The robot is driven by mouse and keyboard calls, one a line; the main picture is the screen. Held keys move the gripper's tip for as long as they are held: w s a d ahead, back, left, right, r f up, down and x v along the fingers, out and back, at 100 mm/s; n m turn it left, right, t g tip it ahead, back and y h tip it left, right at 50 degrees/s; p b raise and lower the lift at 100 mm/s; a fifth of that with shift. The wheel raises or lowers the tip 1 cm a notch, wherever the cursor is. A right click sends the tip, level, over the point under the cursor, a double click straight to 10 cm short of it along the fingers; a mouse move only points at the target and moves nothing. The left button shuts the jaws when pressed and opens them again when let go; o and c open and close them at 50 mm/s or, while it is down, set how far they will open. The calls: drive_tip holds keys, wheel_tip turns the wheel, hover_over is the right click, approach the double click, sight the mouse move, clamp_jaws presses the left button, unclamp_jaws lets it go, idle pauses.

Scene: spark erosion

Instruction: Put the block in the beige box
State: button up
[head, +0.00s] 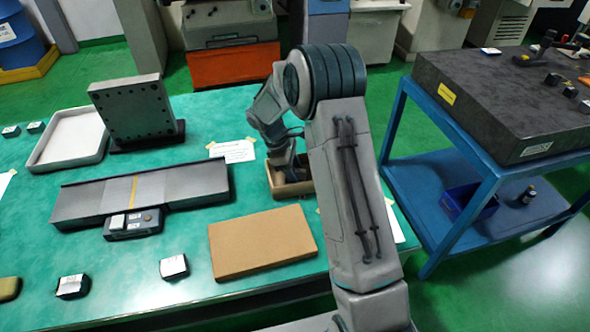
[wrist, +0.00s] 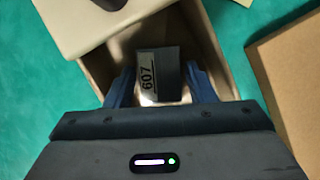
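The beige box (head: 294,190) is a small open box on the green bench, right of centre in the head view. My gripper (wrist: 161,78) points down into it, and the arm hides part of the box in the head view. In the wrist view the box's tan inner wall (wrist: 205,42) shows around the fingers. A dark block with a white label reading 607 (wrist: 148,73) is between the two blue fingers, within the box's outline. The fingers are close to both sides of the block; I cannot tell whether they touch it. The block's underside is hidden.
A flat brown cardboard piece (head: 262,242) lies just in front of the box. A long grey plate (head: 150,190), a dark upright plate (head: 135,110) and a pale tray (head: 70,138) are to the left. More small labelled blocks (head: 174,267) lie near the front edge.

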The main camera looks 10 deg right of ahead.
drive_tip(key=v, duration=1.2)
drive_tip(key=s+d+r+m+t+y, duration=0.2)
drive_tip(key=s+r+m, duration=0.55)
drive_tip(key=s, duration=0.65)
drive_tip(key=s+m+t+y, duration=0.2)
drive_tip(key=s+m, duration=0.4)
drive_tip(key=s, duration=0.9)
drive_tip(key=shift+s+d+r+t+b, duration=0.2)
drive_tip(key=shift+s+d+t+b, duration=0.1)
drive_tip(key=shift+d+b, duration=0.1)
